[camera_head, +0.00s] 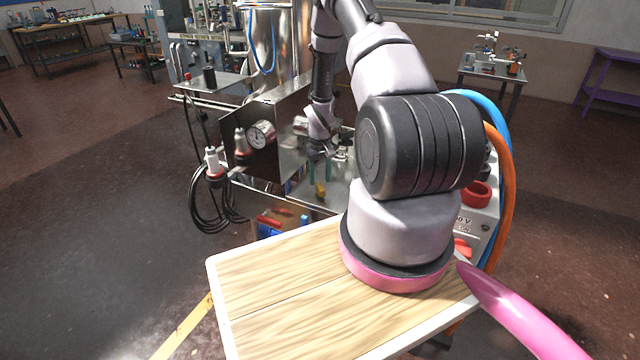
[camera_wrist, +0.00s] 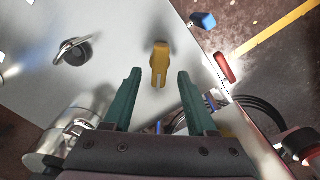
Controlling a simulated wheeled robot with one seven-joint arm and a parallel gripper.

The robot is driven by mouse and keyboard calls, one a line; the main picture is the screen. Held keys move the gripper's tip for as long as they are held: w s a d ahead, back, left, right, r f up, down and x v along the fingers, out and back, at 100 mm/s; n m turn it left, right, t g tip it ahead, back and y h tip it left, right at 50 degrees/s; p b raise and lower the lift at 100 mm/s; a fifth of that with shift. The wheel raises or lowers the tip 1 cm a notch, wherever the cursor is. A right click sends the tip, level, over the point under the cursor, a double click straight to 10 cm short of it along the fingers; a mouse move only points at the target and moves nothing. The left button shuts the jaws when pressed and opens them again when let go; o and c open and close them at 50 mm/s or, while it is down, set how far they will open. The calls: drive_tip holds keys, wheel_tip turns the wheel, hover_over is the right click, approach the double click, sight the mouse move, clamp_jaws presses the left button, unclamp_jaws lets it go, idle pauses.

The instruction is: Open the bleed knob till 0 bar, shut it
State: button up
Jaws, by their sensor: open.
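My gripper (camera_head: 319,172) points down over the metal worktop of the machine, its two green fingers apart. In the wrist view my gripper (camera_wrist: 159,76) is open and empty. A yellow forked piece (camera_wrist: 160,62) shows on the grey surface, in line with the gap between the fingertips; contact cannot be told. It also shows just below the fingers in the head view (camera_head: 320,189). A round dark knob with a metal bar (camera_wrist: 74,50) is left of the fingers; I cannot tell if it is the bleed knob. A dial gauge (camera_head: 261,134) sits on the steel panel, its reading too small to tell.
Shiny metal cylinders (camera_wrist: 58,142) stand close to my left finger in the wrist view. A red handle (camera_wrist: 225,67) lies along the worktop edge, with a black cable beyond.

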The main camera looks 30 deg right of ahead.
sight(320, 189)
drive_tip(key=shift+f, duration=1.4)
clamp_jaws()
